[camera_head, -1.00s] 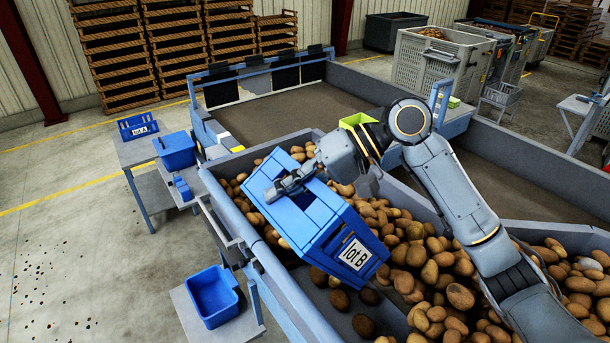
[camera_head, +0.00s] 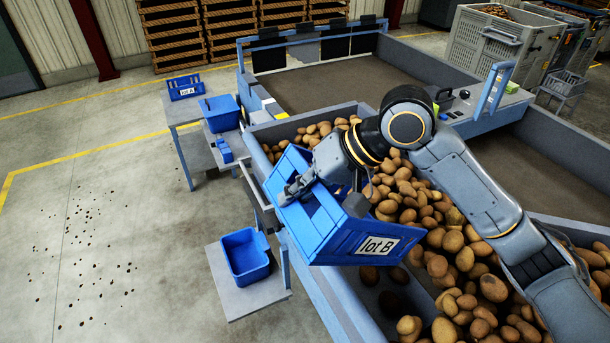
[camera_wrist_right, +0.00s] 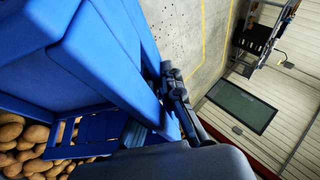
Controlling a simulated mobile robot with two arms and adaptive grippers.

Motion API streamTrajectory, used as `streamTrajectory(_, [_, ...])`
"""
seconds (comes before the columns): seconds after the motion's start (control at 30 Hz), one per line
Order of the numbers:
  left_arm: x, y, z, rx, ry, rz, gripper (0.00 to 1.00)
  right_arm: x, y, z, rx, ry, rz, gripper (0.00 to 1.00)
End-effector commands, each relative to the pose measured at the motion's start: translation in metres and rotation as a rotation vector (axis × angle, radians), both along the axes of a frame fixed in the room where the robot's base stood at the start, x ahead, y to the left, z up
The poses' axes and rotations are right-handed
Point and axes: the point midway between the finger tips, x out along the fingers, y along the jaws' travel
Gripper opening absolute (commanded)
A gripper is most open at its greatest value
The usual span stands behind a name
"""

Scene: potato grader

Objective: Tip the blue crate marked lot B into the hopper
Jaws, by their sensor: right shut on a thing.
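The blue slatted crate marked lot B (camera_head: 335,251) hangs tilted over the left edge of the potato-filled hopper (camera_head: 345,308). Its label faces the head camera. My right gripper (camera_head: 292,196) is shut on the crate's upper left rim. In the right wrist view the crate wall (camera_wrist_right: 95,50) fills the left side, and the gripper fingers (camera_wrist_right: 178,105) sit at its edge. Potatoes (camera_wrist_right: 20,150) show below the crate there. The crate's inside is mostly hidden, so I cannot tell whether it holds anything. My left gripper is not in view.
A blue crate marked lot A (camera_head: 186,88) stands on a grey side table at the left. Blue bins stand on shelves nearby (camera_head: 220,112) and lower down (camera_head: 245,254). A wide brown bed (camera_head: 330,88) lies behind the hopper.

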Motion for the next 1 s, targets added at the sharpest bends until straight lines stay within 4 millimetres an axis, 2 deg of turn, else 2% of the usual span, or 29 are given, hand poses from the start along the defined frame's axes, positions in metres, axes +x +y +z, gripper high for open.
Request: streamTrajectory(1.0, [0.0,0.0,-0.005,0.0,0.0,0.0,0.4,-0.027,0.067,-0.135,-0.563,-0.234,0.002,0.0])
